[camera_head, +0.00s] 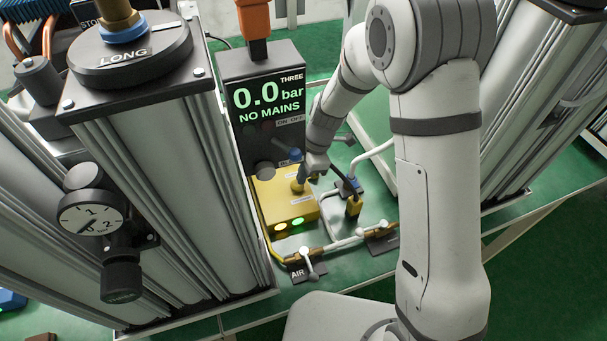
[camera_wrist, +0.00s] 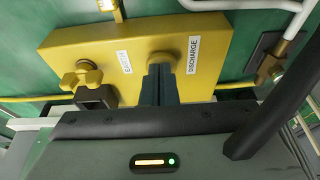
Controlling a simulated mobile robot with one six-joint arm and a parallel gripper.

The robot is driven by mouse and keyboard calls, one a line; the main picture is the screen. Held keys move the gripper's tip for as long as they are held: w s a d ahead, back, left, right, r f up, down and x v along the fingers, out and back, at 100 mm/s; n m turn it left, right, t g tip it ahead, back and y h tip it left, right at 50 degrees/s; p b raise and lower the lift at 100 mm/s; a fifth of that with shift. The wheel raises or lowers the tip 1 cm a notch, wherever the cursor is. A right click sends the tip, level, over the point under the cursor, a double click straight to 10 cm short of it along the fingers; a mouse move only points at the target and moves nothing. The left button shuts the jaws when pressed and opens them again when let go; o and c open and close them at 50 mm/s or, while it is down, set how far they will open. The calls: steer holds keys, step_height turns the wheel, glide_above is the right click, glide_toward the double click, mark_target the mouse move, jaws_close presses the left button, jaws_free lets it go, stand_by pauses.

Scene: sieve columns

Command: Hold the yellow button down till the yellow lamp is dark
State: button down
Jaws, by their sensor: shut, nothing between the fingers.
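The yellow box (camera_head: 285,200) stands below the display, and it fills the middle of the wrist view (camera_wrist: 120,40). The yellow button (camera_wrist: 162,55) is a round piece on its face beside the DISCHARGE label. My gripper (camera_wrist: 160,72) is shut and empty, its fingertips directly at the button and covering much of it. I cannot tell whether they press it in. In the head view my wrist hides much of this spot. On the box's front edge, the yellow lamp (camera_head: 280,227) is lit, and the green lamp (camera_head: 298,221) beside it is lit.
A yellow winged knob (camera_wrist: 82,76) sits left of the button in the wrist view. The display (camera_head: 265,105) reads 0.0 bar, NO MAINS. Tall metal columns flank the box (camera_head: 180,190). Pipes and a valve marked AIR (camera_head: 308,262) lie in front.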

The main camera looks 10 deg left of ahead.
steer(key=shift+s+f+b, duration=0.1)
steer(key=shift+f+b, duration=0.8)
steer(key=shift+b, duration=0.05)
steer(key=shift+d, duration=0.1)
steer(key=shift+s+f+b, duration=0.3)
steer(key=shift+b, duration=0.05)
stand_by(0.3)
steer(key=p+v, duration=0.3)
steer(key=v, duration=0.6)
steer(key=shift+w+a+r+p, duration=0.15)
steer(key=shift+a+r+p, duration=0.05)
steer(key=shift+r+p, duration=0.15)
stand_by(0.3)
